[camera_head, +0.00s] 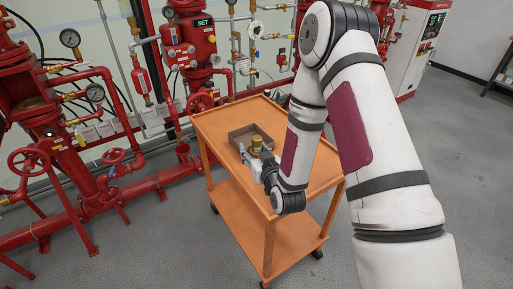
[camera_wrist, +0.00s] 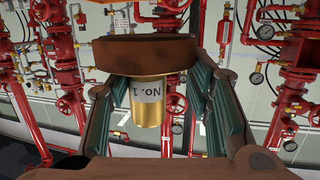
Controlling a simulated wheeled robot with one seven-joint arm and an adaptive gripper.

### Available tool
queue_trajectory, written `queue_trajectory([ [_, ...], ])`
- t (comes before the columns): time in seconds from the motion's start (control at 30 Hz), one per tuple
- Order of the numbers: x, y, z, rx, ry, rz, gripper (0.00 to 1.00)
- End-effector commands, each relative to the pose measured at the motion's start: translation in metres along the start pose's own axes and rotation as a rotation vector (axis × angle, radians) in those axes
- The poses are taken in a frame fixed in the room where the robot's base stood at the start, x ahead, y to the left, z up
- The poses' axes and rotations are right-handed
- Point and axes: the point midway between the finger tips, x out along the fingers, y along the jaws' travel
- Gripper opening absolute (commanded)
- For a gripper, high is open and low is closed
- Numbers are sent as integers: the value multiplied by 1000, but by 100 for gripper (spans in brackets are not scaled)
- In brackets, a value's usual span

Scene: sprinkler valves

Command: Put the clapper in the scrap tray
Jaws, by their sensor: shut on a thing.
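The clapper shows in the wrist view as a dark brown disc (camera_wrist: 140,54) seen edge-on, with a brass cylinder (camera_wrist: 150,108) below it. Part of the tray is hidden.
The orange cart (camera_head: 215,118) has a lower shelf. Red pipes and a valve with a handwheel (camera_head: 28,161) stand along the wall at left. A white cabinet (camera_head: 412,50) is at the back right. The grey floor at right is clear.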

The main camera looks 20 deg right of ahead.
Motion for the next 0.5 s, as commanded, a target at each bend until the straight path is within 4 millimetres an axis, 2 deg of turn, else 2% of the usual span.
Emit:
queue_trajectory([
  [0.03,21,-6,6,-2,8,-19,0],
  [0.1,35,-13,7,-3,9,-41,0],
  [0.5,99,-55,20,-27,12,-165,0],
])
